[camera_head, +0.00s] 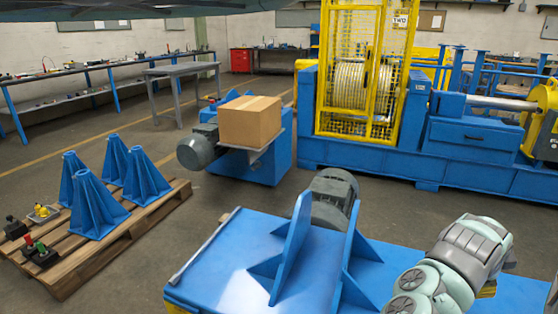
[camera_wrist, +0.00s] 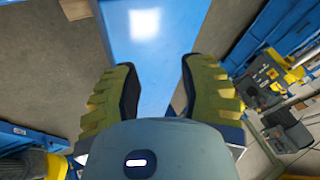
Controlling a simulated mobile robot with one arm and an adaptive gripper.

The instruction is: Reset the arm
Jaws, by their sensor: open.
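My gripper (camera_wrist: 158,68) shows in the wrist view with its two yellow-green, dark-padded fingers spread apart and nothing between them. Beyond the fingers lies a flat blue surface (camera_wrist: 146,28); I cannot tell how far below it is. In the head view my grey-green arm (camera_head: 465,255) is folded at the lower right, over the blue machine bench (camera_head: 235,270). My gripper is not clearly visible there.
The blue bench carries an upright blue bracket (camera_head: 293,245) and a grey motor (camera_head: 333,195) beside my arm. A pallet (camera_head: 75,270) with blue stands is at left. A cardboard box (camera_head: 250,121) sits on a blue machine behind. A yellow cage (camera_head: 362,75) stands further back.

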